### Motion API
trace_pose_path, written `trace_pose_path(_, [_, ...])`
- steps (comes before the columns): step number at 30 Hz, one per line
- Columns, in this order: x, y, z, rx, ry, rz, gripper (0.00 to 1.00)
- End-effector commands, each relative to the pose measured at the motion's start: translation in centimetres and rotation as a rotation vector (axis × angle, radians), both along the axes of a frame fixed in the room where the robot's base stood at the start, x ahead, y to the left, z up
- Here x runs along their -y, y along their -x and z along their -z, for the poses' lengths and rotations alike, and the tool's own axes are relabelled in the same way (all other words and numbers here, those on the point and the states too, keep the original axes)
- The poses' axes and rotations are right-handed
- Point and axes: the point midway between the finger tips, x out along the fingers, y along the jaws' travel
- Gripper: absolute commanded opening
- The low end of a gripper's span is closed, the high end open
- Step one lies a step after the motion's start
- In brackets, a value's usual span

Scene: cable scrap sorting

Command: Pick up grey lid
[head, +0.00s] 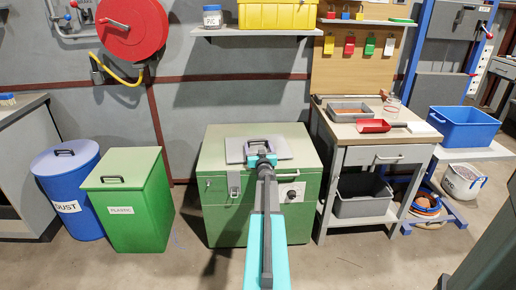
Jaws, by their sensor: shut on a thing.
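The grey lid (236,151) is a flat square plate with a dark handle (257,142). It is at the top of a green cabinet (215,140) in the middle of the view. My gripper (262,158) reaches forward over the lid and is shut on its handle. My arm and gripper cover part of the lid's front and the handle. I cannot tell whether the lid rests on the cabinet or is slightly above it.
A green bin labelled PLASTIC (128,210) and a blue bin labelled DUST (66,175) stand at left. A workbench (390,157) with a tray (350,112) and red scoop (374,126) stands close at right. A shelf (255,31) hangs above. Floor between bins and cabinet is clear.

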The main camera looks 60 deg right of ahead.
Motion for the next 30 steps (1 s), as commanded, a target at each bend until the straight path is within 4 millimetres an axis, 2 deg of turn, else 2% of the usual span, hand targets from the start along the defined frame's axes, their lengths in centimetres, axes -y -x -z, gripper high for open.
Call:
trace_pose_path(5, [0.0, 0.0, -1.0, 0.001, 0.002, -0.001, 0.48])
trace_pose_path(13, [-0.1, 0.2, -4.2, 0.001, 0.002, 0.0, 0.48])
trace_pose_path(30, [-2.4, 12.0, -4.9, 0.0, 0.0, 0.002, 0.48])
